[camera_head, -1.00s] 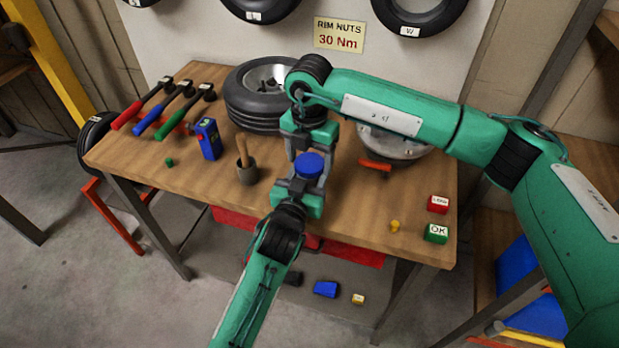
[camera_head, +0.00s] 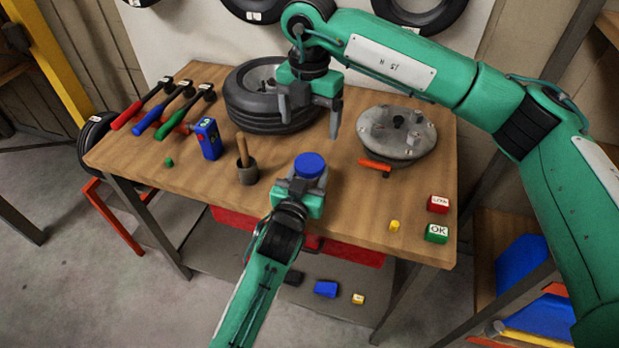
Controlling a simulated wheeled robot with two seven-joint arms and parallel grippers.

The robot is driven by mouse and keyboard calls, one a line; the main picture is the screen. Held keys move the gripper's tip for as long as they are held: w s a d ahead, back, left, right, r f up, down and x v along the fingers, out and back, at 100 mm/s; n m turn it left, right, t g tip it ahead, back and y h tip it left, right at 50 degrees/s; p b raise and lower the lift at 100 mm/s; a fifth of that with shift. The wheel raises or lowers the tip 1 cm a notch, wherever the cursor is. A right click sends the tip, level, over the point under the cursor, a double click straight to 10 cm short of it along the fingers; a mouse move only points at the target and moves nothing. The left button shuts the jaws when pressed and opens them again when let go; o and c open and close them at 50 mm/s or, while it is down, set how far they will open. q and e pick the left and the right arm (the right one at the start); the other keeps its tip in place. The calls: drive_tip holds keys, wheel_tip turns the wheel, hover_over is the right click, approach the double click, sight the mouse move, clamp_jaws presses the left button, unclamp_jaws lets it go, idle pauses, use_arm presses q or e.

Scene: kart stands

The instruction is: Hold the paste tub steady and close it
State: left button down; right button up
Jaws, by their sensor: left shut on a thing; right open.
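The paste tub shows mainly as its round blue lid (camera_head: 309,166), which sits on top of it near the front middle of the bench. Its body is mostly hidden by my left gripper (camera_head: 300,186), which is shut on it from the front. My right gripper (camera_head: 309,112) is open and empty, above and behind the tub, in front of the tyre. It is clear of the lid. I cannot tell from here whether the lid is fully tight.
Red (camera_head: 437,204) and green (camera_head: 436,234) blocks sit front right.

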drive_tip(key=shift+r, duration=0.75)
use_arm(q)
drive_tip(key=c, duration=0.5)
unclamp_jaws()
drive_tip(key=shift+s, duration=0.1)
drive_tip(key=b+v, duration=0.1)
drive_tip(key=v, duration=1.2)
drive_tip(key=shift+s+b, duration=0.3)
drive_tip(key=shift+b, duration=0.1)
use_arm(e)
drive_tip(key=shift+f, duration=0.95)
use_arm(q)
drive_tip(key=shift+a, duration=0.15)
